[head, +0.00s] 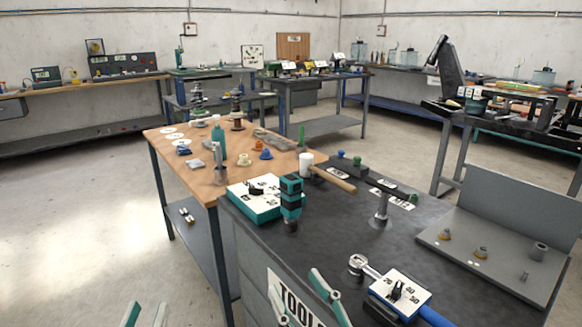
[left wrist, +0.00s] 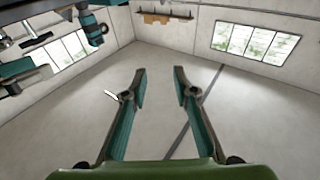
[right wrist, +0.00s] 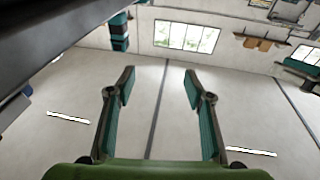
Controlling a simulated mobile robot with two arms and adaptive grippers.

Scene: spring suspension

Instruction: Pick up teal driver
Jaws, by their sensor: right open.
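The teal driver (head: 290,203), a teal and black banded tool, stands upright on the dark bench top beside a teal box with a white top. A teal and black banded shape that looks like it shows in the right wrist view (right wrist: 119,34). My right gripper (head: 295,284) is open and empty at the front edge of the bench, nearer than the driver and apart from it. Its spread fingers also show in the right wrist view (right wrist: 159,80). My left gripper (head: 146,312) is open and empty, low at the left over the floor. Its fingers show apart in the left wrist view (left wrist: 159,80).
The teal box (head: 255,198) is just left of the driver. A mallet (head: 332,179) lies behind it, and a metal stand (head: 380,212) is to the right. A torque tool with a white dial (head: 399,290) lies at the front right. A grey panel (head: 490,250) fills the right side.

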